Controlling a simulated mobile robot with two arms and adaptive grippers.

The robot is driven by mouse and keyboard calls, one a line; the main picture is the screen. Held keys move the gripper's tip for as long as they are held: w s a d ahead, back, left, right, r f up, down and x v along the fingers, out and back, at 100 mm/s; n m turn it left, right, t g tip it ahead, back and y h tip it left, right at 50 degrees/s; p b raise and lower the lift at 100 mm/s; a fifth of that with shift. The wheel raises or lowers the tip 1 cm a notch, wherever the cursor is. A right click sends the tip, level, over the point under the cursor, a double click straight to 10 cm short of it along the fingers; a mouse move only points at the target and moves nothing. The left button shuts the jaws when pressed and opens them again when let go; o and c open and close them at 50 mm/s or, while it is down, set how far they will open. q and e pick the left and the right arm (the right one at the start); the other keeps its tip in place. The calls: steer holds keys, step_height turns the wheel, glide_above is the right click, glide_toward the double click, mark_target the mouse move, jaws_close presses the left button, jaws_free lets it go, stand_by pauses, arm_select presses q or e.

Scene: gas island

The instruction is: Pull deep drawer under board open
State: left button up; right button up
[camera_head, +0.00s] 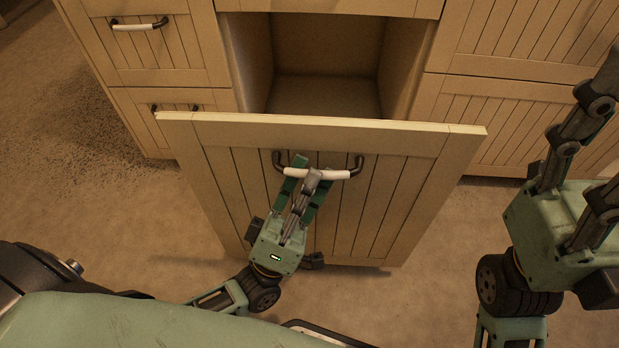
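The deep drawer (235,185) is pulled out from the wooden cabinet, with its slatted front standing well forward of the opening. Its handle (338,175) is a pale bar on two dark brackets near the top of the front. My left gripper (308,170) is at the middle of this handle, with its fingers closed around the bar. The fingers hide part of the bar, and exact contact is hard to see. My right gripper (607,135) is at the right edge, open and empty, its fingers partly cut off by the frame.
The opening behind the drawer front shows an empty inside (325,95). Closed drawers with handles (140,25) stand to the left. More slatted fronts (500,120) stand to the right. Bare floor (110,210) lies to the left of the drawer, with some also to its right.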

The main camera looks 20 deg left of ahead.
arm_select(q)
steer(key=shift+f, duration=0.1)
steer(key=v, duration=0.7)
steer(key=shift+s, duration=0.15)
steer(key=shift+f, duration=0.1)
